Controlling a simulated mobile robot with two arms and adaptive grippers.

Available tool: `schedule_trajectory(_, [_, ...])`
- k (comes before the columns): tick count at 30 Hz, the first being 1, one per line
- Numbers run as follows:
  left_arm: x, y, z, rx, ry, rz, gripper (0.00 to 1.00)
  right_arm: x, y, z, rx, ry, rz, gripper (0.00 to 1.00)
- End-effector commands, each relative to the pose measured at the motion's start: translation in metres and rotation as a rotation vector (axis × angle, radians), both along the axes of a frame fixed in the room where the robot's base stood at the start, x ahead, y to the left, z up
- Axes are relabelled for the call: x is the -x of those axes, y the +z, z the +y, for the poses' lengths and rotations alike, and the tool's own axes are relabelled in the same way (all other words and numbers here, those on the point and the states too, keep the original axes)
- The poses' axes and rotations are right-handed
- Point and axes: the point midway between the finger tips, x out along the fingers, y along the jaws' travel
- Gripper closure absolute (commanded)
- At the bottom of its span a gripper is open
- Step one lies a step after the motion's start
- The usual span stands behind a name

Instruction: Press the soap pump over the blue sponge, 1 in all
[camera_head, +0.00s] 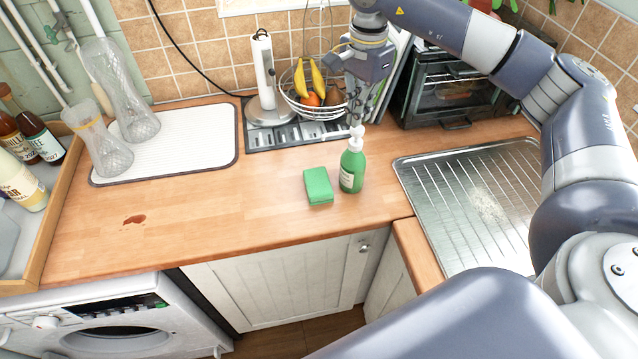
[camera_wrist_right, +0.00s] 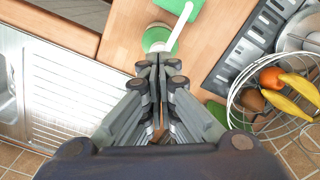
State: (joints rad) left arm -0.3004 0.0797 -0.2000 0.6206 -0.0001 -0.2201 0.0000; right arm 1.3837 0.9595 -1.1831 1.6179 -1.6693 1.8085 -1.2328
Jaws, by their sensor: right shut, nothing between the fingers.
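A green soap bottle (camera_head: 352,172) with a white pump head (camera_head: 356,133) stands upright on the wooden counter. A green sponge (camera_head: 318,186) lies just left of it; I see no blue sponge. My right gripper (camera_head: 359,116) points down with its fingers shut and empty, close above the pump head; I cannot tell if they touch. In the right wrist view the shut fingertips (camera_wrist_right: 158,62) sit beside the bottle (camera_wrist_right: 156,38). The white nozzle (camera_wrist_right: 181,28) reaches toward the sponge (camera_wrist_right: 190,5). My left gripper is out of view.
A wire fruit basket (camera_head: 318,105) and a paper towel holder (camera_head: 264,75) stand behind. A toaster oven (camera_head: 450,88) and a metal drainboard (camera_head: 470,200) are on the right. A drying mat (camera_head: 190,140) with glass vases is on the left. The counter's front middle is clear.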

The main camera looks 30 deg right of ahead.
Motion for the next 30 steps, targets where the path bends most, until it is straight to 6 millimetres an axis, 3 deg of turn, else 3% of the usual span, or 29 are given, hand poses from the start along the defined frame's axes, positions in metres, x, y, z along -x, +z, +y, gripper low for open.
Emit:
schedule_trajectory(10, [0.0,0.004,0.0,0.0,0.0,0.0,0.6,0.0,0.005,0.0,0.0,0.0,-0.001,1.0])
schedule_trajectory(25, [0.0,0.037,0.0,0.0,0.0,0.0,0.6,0.0,0.055,0.0,0.0,-0.001,-0.001,1.0])
schedule_trajectory(30, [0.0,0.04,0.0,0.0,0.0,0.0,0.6,0.0,0.061,0.0,0.0,-0.001,0.0,1.0])
